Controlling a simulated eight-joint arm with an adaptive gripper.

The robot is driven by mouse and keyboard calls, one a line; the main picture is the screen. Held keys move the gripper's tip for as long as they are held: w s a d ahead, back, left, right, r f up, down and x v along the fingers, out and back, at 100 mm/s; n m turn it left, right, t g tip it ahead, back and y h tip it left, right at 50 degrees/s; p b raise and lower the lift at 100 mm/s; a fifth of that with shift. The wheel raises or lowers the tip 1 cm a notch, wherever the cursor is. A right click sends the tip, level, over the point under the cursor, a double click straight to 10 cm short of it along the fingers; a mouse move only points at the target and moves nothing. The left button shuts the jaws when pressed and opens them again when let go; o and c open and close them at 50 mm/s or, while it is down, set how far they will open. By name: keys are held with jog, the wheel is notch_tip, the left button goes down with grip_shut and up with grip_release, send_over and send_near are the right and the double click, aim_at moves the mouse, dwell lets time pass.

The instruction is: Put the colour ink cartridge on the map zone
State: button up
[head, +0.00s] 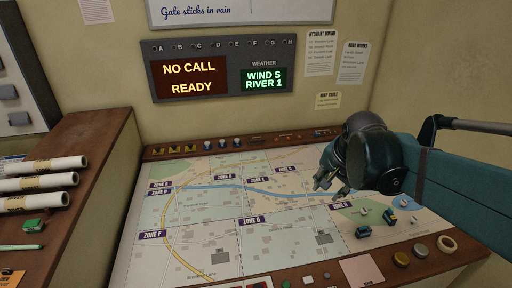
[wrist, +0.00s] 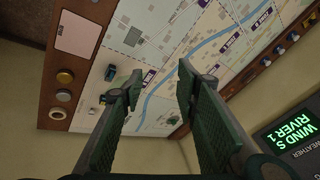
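The map (head: 200,255) lies on the console, split into labelled zones, with Zone F (head: 153,234) at front left, Zone G (head: 253,219) in the middle and Zone H (head: 341,205) at right. I cannot surely identify the colour ink cartridge; a small dark item with an orange part (head: 10,272) is cut off at the lower left edge in the head view. My gripper (head: 326,178) hangs above the right part of the map. In the wrist view my gripper (wrist: 158,88) is open, fingers apart, with nothing between them but the map behind.
A teal toy vehicle (head: 363,231), a yellow-and-blue one (head: 390,218) and small white pieces stand on the map's right. Round knobs (head: 400,258) and a ring (head: 447,243) line the front edge. Rolled papers (head: 40,184), a green item (head: 34,225) and a pen (head: 20,247) lie on the left desk.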

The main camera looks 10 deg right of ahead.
jog(key=s+a+f+n+t+y, duration=0.1)
jog(key=s+a+n+t, duration=0.1)
jog(key=s+a+n, duration=0.8)
jog(key=shift+s+a+n+t, duration=0.3)
jog(key=shift+a+n, duration=0.5)
jog(key=shift+a, duration=0.35)
